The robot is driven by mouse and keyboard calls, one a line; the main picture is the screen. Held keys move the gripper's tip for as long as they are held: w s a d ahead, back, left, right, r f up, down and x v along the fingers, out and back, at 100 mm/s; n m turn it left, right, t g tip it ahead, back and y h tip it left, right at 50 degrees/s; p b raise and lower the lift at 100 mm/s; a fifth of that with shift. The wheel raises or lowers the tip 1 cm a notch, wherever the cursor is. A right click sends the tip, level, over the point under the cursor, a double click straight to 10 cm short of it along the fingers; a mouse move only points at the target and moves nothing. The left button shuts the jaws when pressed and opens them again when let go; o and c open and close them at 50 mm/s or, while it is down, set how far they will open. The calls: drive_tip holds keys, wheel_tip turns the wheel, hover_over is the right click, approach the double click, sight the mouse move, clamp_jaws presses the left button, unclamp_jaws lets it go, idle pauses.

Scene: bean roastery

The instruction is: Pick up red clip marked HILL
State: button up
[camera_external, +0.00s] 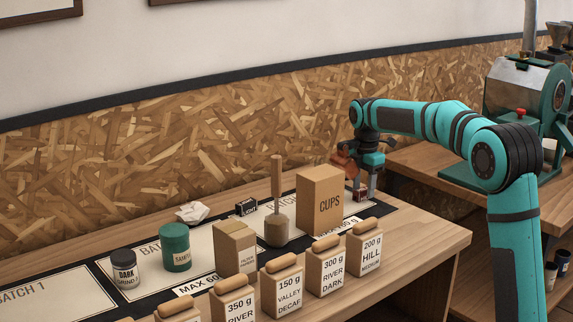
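My gripper (363,190) points down at the far right end of the counter, just right of and behind the CUPS box. A small dark red thing (358,195) shows low at its fingertips. It may be the red clip, but it is too small to read any HILL marking. I cannot tell whether the fingers are closed on it or only around it. The lower left of the gripper is close to the box edge.
The tall CUPS box (320,201) stands beside my gripper. Several labelled bean bags (326,267) line the front edge.

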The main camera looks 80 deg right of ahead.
clamp_jaws()
drive_tip(key=shift+r, duration=0.1)
